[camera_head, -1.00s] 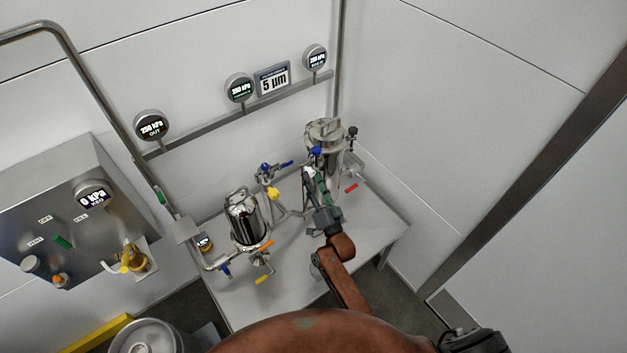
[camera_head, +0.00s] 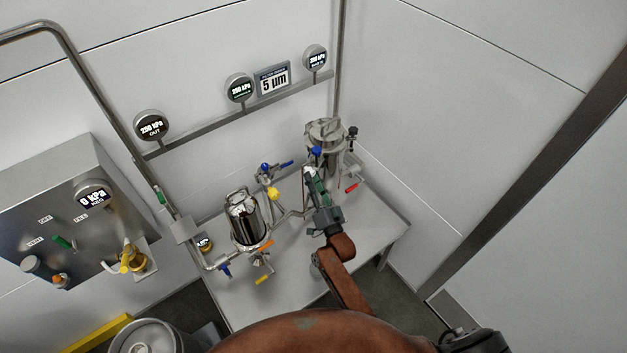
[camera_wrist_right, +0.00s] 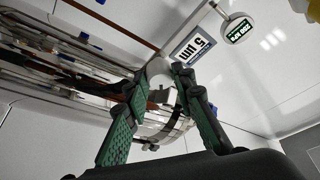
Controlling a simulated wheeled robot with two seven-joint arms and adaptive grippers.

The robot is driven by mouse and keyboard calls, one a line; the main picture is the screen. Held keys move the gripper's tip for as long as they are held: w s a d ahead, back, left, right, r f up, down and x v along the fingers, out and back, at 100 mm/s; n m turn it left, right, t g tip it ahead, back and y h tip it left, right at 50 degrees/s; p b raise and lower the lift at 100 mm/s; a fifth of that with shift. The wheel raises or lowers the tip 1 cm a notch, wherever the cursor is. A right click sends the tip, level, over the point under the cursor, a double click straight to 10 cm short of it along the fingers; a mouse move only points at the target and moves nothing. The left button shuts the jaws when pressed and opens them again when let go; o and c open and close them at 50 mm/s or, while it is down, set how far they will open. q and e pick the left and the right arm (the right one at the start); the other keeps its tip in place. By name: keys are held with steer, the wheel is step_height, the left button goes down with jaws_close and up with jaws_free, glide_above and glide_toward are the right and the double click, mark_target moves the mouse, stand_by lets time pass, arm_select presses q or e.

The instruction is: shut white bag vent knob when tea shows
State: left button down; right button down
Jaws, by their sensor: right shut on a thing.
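My right gripper (camera_head: 309,174) is at the front of the rear steel housing (camera_head: 325,134), below its blue knob (camera_head: 316,151). In the right wrist view, the green-padded fingers (camera_wrist_right: 160,74) are shut on a white knob (camera_wrist_right: 157,68), with its rounded end showing between the tips. The fingers mostly hide this knob in the head view. Whether it is the bag vent knob cannot be read from a label. I cannot make out any tea at the vent. My left gripper is not in view.
A yellow knob (camera_head: 273,194) and blue lever (camera_head: 286,163) are close left of my gripper. A red handle (camera_head: 351,188) is right. A control box (camera_head: 60,190) is far left.

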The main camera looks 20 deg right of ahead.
steer(key=shift+f+n, duration=0.1)
steer(key=shift+n, duration=0.3)
steer(key=n+y+b, duration=0.1)
steer(key=n, duration=0.2)
steer(key=n+y+b, duration=0.1)
steer(key=n+y, duration=0.1)
steer(key=n, duration=0.1)
steer(key=n+y+b, duration=0.1)
steer(key=n, duration=0.2)
steer(key=shift+w+d+f+y, duration=0.15)
steer(key=shift+d+f+y, duration=0.05)
steer(key=shift+d+y, duration=0.2)
steer(key=shift+d+r+n+g+y+b, duration=0.1)
steer(key=shift+n+g+y+b, duration=0.15)
steer(key=shift+n+y, duration=0.7)
steer(key=shift+n+g+y+b, duration=0.15)
steer(key=shift+n+y+b, duration=0.15)
steer(key=shift+n, duration=1.25)
steer(key=c, duration=1.6)
jaws_free()
